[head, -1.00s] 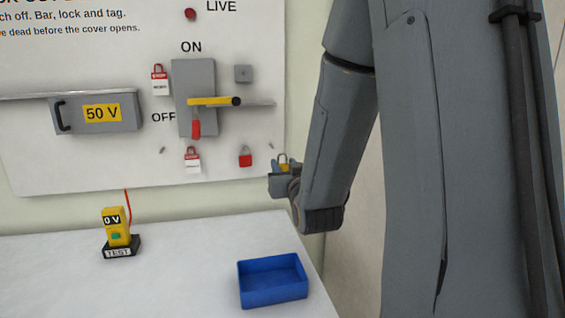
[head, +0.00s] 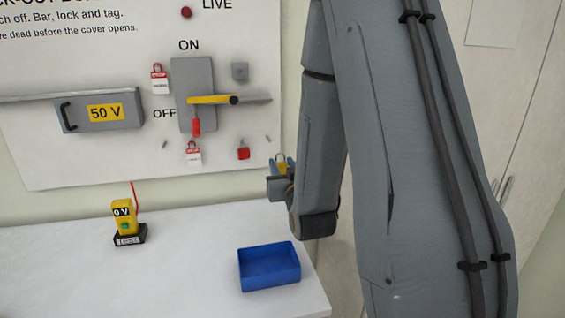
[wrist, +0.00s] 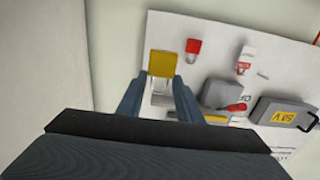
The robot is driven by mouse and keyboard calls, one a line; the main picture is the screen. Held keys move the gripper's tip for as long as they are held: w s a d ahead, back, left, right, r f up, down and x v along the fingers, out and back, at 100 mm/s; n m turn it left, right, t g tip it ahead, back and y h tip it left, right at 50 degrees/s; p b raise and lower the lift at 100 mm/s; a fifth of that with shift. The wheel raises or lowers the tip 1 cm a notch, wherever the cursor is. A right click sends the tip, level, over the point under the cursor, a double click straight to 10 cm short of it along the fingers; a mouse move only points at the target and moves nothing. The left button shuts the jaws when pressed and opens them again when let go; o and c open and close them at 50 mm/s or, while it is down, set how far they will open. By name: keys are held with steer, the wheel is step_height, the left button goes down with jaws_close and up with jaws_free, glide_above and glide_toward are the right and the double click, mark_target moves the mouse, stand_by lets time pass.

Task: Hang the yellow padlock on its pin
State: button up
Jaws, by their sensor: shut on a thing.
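The yellow padlock (head: 282,166) is held upright in my gripper (head: 279,179), just off the lower right edge of the white board (head: 90,165). In the wrist view its yellow body (wrist: 162,63) sits between my two fingertips (wrist: 158,88), with the board behind and to the right. A small bare pin (head: 267,139) stands on the board's lower right, up and left of the padlock. Another small pin (head: 164,144) is at the lower left of the switch. The padlock appears apart from both.
A red padlock (head: 243,153) and tags (head: 194,153) hang on the board. The yellow switch handle (head: 210,100) and the 50 V cover (head: 104,112) stick out. A blue tray (head: 269,284) and a yellow tester (head: 124,216) stand on the white bench (head: 185,240).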

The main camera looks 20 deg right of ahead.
steer(key=shift+w+b, duration=0.2)
steer(key=shift+b, duration=0.95)
steer(key=shift+w, duration=0.1)
steer(key=shift+w+d+b, duration=0.9)
steer(key=shift+w+d, duration=0.9)
steer(key=shift+w, duration=6.65)
steer(key=s+a+p, duration=0.1)
steer(key=s+p, duration=0.1)
steer(key=s, duration=0.6)
steer(key=shift+s+a, duration=0.35)
steer(key=shift+a, duration=0.05)
steer(key=shift+f, duration=0.1)
